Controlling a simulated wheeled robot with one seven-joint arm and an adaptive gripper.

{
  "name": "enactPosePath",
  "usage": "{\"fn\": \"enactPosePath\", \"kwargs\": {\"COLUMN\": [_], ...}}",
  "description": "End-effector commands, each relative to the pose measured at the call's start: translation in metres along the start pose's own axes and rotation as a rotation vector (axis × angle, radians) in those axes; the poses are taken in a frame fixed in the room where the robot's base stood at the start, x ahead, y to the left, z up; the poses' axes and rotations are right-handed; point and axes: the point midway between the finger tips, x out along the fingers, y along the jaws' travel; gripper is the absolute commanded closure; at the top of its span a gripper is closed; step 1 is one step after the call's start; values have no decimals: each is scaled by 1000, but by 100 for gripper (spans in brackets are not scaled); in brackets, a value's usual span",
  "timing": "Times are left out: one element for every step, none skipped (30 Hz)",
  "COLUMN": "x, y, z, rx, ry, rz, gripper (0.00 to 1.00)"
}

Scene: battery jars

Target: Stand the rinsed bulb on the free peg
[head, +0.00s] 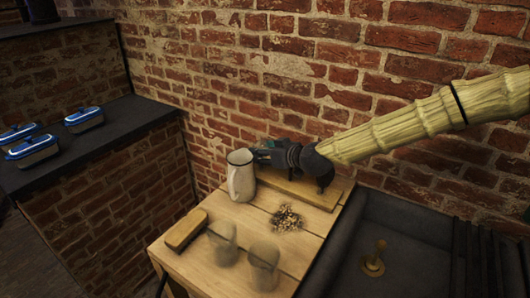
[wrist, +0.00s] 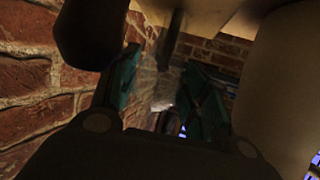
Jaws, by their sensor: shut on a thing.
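My gripper (head: 262,154) is just behind and right of the white jug, low over the wooden board (head: 291,194) by the brick wall. In the wrist view its teal fingers (wrist: 160,76) are shut on a faint, clear glass bulb (wrist: 158,90). The bulb is barely visible in the head view. A dark upright peg (wrist: 174,42) shows beyond the fingers in the wrist view, lined up with the glass; I cannot tell whether the bulb is around it or apart. Two clear glass vessels (head: 222,242) (head: 264,266) stand at the table's front.
The white jug (head: 241,178) stands close beside my gripper. A dark sink (head: 408,268) with a brass fitting (head: 374,262) is at right. Blue-lidded boxes (head: 84,119) sit on the left counter.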

Motion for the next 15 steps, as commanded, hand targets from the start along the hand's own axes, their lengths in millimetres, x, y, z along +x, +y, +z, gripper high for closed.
{"fn": "enactPosePath", "kwargs": {"x": [0,0,0,0,0,0,0,0,0,0,0,0,0,0,0], "y": [0,0,0,0,0,0,0,0,0,0,0,0,0,0,0], "z": [0,0,0,0,0,0,0,0,0,0,0,0,0,0,0], "rx": [0,0,0,0,0,0,0,0,0,0,0,0,0,0,0], "ry": [0,0,0,0,0,0,0,0,0,0,0,0,0,0,0], "rz": [0,0,0,0,0,0,0,0,0,0,0,0,0,0,0], "gripper": [67,67,67,67,67,67,67,67,46,41,35,28,28,28,28]}}
